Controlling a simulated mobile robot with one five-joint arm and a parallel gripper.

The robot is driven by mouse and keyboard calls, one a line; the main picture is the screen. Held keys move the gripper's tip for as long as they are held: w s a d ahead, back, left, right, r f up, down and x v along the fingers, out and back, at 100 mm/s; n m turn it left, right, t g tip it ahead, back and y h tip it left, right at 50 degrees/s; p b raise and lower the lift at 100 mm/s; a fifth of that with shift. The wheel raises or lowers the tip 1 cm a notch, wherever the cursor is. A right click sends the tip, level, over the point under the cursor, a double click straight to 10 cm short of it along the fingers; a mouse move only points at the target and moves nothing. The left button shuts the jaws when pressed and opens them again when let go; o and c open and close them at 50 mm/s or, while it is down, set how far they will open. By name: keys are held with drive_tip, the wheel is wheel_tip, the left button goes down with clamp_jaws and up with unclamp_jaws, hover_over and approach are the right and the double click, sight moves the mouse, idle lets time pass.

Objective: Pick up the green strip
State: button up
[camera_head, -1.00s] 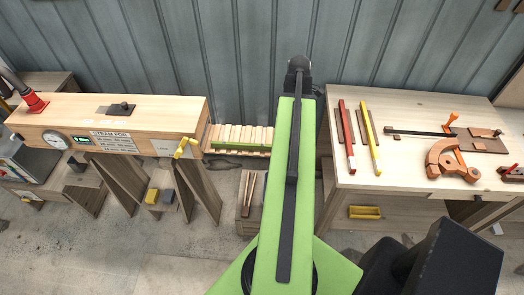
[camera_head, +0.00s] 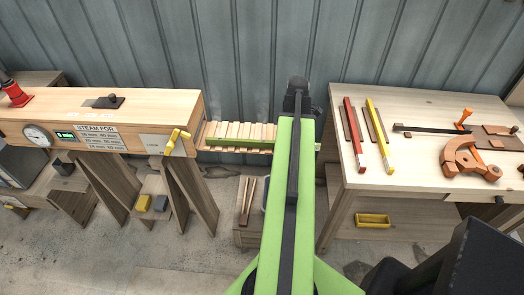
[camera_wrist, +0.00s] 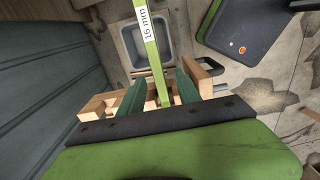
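The green strip (camera_head: 240,143) lies along the slatted wooden rack (camera_head: 222,131) between the steam box and the right table. My arm hides part of it in the head view. In the wrist view the strip (camera_wrist: 150,45), marked "16 mm", runs between the two dark green fingers of my gripper (camera_wrist: 160,92). The fingers stand apart, with gaps beside the strip, so my gripper looks open around it. Its fingertips are hidden behind my arm in the head view.
A floor bin (camera_head: 248,235) stands below the rack.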

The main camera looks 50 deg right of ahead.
drive_tip(key=shift+f+b, duration=0.3)
drive_tip(key=shift+f, duration=0.65)
drive_tip(key=shift+r, duration=0.2)
drive_tip(key=shift+c, duration=0.4)
clamp_jaws()
